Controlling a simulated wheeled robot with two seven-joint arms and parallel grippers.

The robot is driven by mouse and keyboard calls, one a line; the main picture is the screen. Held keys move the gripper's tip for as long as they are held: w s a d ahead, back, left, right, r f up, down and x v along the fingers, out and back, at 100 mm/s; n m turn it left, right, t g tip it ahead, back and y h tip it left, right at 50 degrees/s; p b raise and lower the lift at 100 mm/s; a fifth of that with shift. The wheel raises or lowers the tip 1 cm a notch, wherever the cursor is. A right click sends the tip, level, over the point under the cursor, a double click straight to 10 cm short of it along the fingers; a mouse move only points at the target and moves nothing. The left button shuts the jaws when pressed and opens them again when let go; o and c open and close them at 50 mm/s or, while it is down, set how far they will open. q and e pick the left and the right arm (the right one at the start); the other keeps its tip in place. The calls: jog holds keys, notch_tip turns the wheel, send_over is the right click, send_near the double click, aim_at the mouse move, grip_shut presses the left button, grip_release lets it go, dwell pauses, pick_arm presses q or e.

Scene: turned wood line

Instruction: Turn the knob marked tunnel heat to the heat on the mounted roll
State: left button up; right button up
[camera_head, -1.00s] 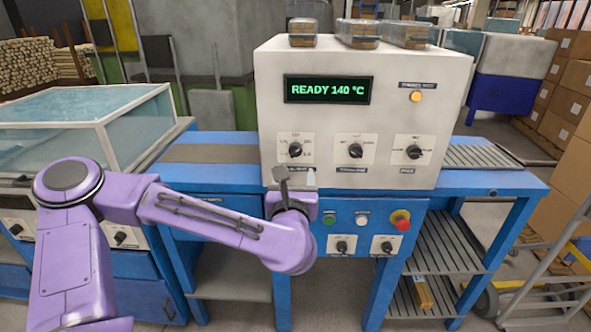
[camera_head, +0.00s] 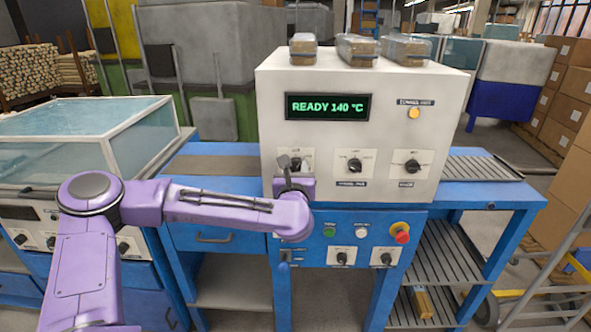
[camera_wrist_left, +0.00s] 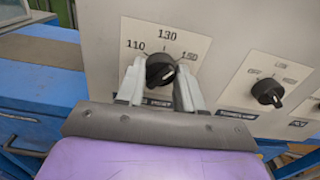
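A black knob (camera_wrist_left: 160,72) on a white dial plate marked 110, 130 and 150 is in the left wrist view. Its light mark is on the right side; the exact setting is hard to tell. Its label below is partly hidden by my gripper. My left gripper (camera_wrist_left: 158,86) is open, with one finger on each side of the knob and small gaps visible. In the head view my left gripper (camera_head: 289,172) covers part of this left upper knob. The display (camera_head: 328,107) reads READY 140 °C. I see no roll that is clearly mounted. My right gripper is out of view.
Two more knobs (camera_head: 354,165) (camera_head: 412,166) sit to the right on the same white panel. Below are push buttons, a red stop button (camera_head: 402,237) and two lower knobs. Wrapped packs (camera_head: 358,48) lie on top. A glass-sided tank (camera_head: 100,135) stands left.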

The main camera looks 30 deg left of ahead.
pick_arm(q)
jog(key=c, duration=0.3)
jog(key=m, duration=0.3)
jog(key=shift+m, duration=0.4)
jog(key=m, duration=0.3)
jog(key=shift+m, duration=0.3)
jog(key=m+p, duration=0.1)
jog(key=m, duration=0.3)
jog(key=shift+m, duration=0.3)
jog(key=shift+m+p, duration=0.8)
jog(key=shift+m, duration=1.4)
